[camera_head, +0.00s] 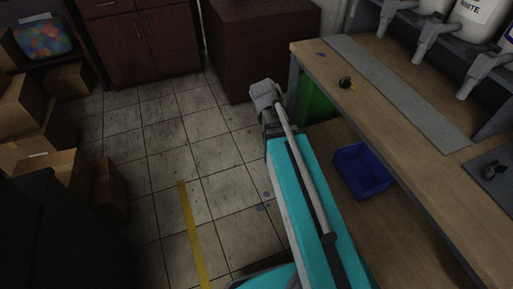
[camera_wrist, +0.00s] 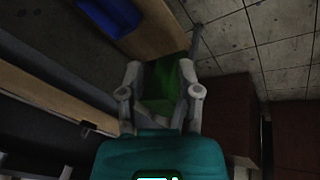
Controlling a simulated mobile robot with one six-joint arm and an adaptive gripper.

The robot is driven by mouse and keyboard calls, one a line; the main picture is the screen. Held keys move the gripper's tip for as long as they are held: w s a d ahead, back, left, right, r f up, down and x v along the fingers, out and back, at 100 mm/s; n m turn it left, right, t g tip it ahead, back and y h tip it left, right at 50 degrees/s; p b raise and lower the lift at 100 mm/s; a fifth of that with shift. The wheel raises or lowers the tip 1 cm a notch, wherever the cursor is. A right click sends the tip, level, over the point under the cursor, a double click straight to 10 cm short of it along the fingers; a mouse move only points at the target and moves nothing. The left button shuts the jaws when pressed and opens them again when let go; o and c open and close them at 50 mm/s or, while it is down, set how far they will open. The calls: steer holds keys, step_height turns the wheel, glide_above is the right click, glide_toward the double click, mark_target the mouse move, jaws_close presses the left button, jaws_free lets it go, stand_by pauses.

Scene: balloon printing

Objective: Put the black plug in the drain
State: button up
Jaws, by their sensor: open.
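A small black object with an orange bit (camera_head: 346,83) sits on the wooden bench top, near its far left end. It may be the black plug, but it is too small to be sure. A small light spot with dark edges at the bench edge in the wrist view (camera_wrist: 88,129) may be the same object. Another dark item (camera_head: 493,170) lies on the grey mat at right. I cannot make out a drain. My gripper (camera_wrist: 160,70) is open and empty, its fingers apart above the green bin, off to the side of the bench top.
A green bin (camera_head: 314,104) stands under the bench beside a blue tray (camera_head: 362,171) on the lower shelf. White bottles with grey taps (camera_head: 433,37) line the back of the bench. Cardboard boxes (camera_head: 45,150) are at left, reddish-brown cabinets (camera_head: 140,40) behind. The tiled floor between is clear.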

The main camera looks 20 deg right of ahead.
steer(key=s+a+f+n+y, duration=0.1)
steer(key=s+a+n+y, duration=0.3)
steer(key=a, duration=0.6)
steer(key=s+n, duration=0.1)
steer(key=s, duration=0.1)
steer(key=shift+s+a+f+n+g, duration=0.15)
steer(key=shift+s+a+n+g, duration=0.15)
steer(key=shift+a+n+g, duration=0.1)
steer(key=shift+o, duration=0.5)
steer(key=shift+d, duration=0.15)
